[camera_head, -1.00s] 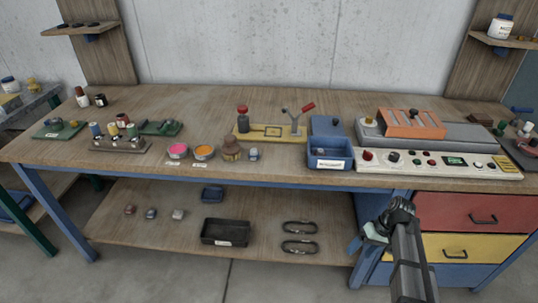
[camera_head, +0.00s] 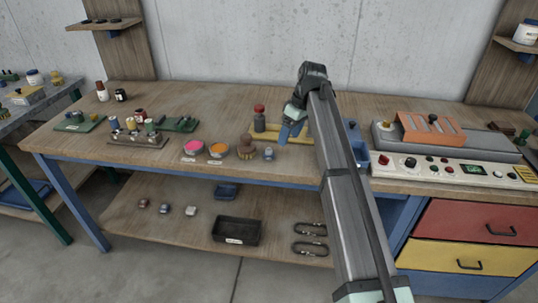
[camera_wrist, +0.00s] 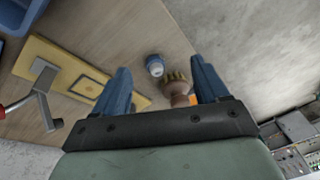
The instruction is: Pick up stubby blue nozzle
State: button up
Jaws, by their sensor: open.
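The stubby blue nozzle (camera_head: 269,153) stands near the front edge of the workbench, just right of a brown brush-like piece. In the wrist view the nozzle (camera_wrist: 154,65) is a small blue body with a pale end. My gripper (camera_head: 288,131) is above the bench, above and slightly right of the nozzle in the head view. In the wrist view its two blue fingers are spread wide (camera_wrist: 160,68). The nozzle appears between the fingertips but farther off, and neither finger touches it. The gripper is empty.
The brown brush-like piece (camera_head: 246,146) stands close beside the nozzle. Pink (camera_head: 193,148) and orange (camera_head: 218,150) pots stand farther left. A yellow fixture plate (camera_wrist: 65,72) with a lever lies behind. My arm partly hides a blue bin (camera_head: 360,150).

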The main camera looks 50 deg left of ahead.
jog(key=s+a+r+n+t, duration=0.2)
jog(key=a+r, duration=0.1)
jog(key=a, duration=0.4)
send_over(269, 149)
jog(key=f, duration=0.8)
jog(key=shift+d+f, duration=0.15)
jog(key=shift+d, duration=0.1)
jog(key=shift+a+f, duration=0.2)
jog(key=shift+f, duration=2.5)
jog(key=c, duration=1.2)
